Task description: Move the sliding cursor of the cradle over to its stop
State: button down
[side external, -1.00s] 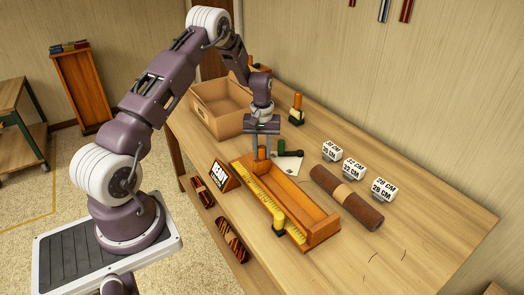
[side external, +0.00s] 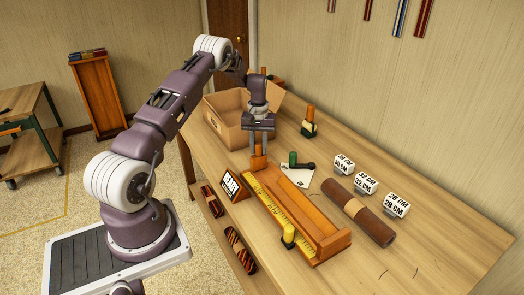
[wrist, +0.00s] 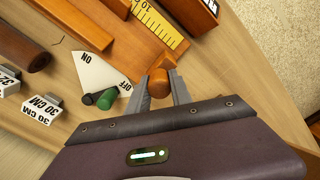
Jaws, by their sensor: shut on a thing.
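The cradle (side external: 325,239) is a long orange wooden trough with a yellow ruler strip (side external: 262,199) along its left side. An orange-brown knob (side external: 259,162) stands at the cradle's far end, and it also shows in the wrist view (wrist: 159,84). My gripper (side external: 259,148) is shut on this knob, with a finger on each side of it in the wrist view (wrist: 160,92). A yellow knob (side external: 289,233) on a dark base stands by the ruler near the cradle's near end. The frames do not label which piece is the cursor and which the stop.
A dial card (side external: 299,175) with a green and black lever lies right of the cradle. A sign (side external: 234,186) stands left of it. A brown roll (side external: 347,210) and white centimetre blocks (side external: 364,184) are to the right. An open box (side external: 228,122) is behind.

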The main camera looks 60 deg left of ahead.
jog(key=shift+a+r, duration=0.1)
jog(key=shift+a, duration=0.3)
jog(key=c, duration=1.3)
grip_release()
jog(key=shift+o, duration=0.8)
jog(key=shift+d, duration=0.1)
